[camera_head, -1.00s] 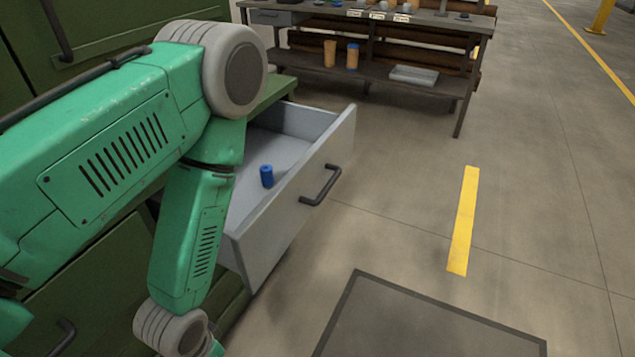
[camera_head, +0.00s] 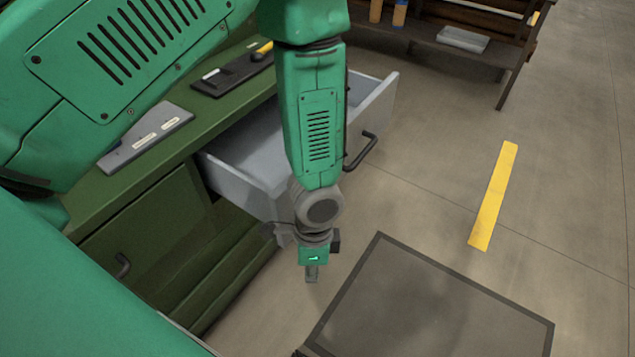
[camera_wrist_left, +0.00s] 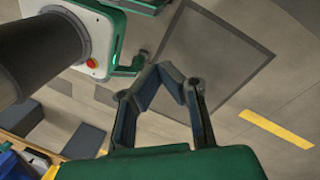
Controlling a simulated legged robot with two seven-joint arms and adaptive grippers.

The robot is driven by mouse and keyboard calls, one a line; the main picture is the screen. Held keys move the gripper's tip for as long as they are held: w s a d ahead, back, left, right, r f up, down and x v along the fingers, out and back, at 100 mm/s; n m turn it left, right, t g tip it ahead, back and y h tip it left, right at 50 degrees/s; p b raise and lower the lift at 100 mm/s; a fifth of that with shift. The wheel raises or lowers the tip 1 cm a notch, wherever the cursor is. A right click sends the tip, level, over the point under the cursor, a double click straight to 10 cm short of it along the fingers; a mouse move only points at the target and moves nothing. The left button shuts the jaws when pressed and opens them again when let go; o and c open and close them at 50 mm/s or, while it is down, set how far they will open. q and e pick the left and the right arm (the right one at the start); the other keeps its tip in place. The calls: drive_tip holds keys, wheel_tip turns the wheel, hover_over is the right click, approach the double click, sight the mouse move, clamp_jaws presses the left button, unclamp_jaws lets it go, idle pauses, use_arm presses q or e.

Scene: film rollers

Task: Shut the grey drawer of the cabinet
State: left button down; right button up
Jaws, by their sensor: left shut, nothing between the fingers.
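The grey drawer (camera_head: 235,165) stands pulled out from the green cabinet (camera_head: 150,215) in the head view. Its dark handle (camera_head: 361,152) is on the front panel, which faces right. My left arm hangs across the drawer and hides part of its inside and front. My left gripper (camera_head: 311,278) points down near the front panel's near end, shut and empty; I cannot tell whether it touches the drawer. In the left wrist view the fingertips (camera_wrist_left: 172,72) meet over the floor, and the drawer is not clearly seen. My right gripper is not in view.
Flat tools, a grey one (camera_head: 145,138) and a black one (camera_head: 232,75), lie on the cabinet top. A dark mat (camera_head: 430,310) lies on the floor at front right. A workbench shelf (camera_head: 450,42) stands behind. The floor by the yellow stripe (camera_head: 494,195) is clear.

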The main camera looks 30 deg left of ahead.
use_arm(q)
drive_tip(key=w+d+r+m+t+y+p, duration=0.1)
drive_tip(key=w+r+m+t+y+p, duration=0.15)
drive_tip(key=w+r+m+y, duration=0.7)
drive_tip(key=w+a+f+n+h+b, duration=0.1)
drive_tip(key=w+a+f+n+h, duration=0.1)
drive_tip(key=a, duration=0.5)
drive_tip(key=shift+w+a+f+h+b, duration=0.4)
drive_tip(key=shift+w+f+h, duration=0.4)
drive_tip(key=shift+f+h, duration=0.6)
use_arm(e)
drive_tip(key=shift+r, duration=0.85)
use_arm(q)
drive_tip(key=shift+a, duration=0.1)
drive_tip(key=a+p, duration=0.1)
drive_tip(key=a, duration=0.5)
drive_tip(key=w+a+p, duration=0.1)
drive_tip(key=a, duration=0.4)
drive_tip(key=a+p, duration=0.1)
drive_tip(key=a, duration=0.5)
drive_tip(key=shift+w+a, duration=0.15)
drive_tip(key=shift+a, duration=0.15)
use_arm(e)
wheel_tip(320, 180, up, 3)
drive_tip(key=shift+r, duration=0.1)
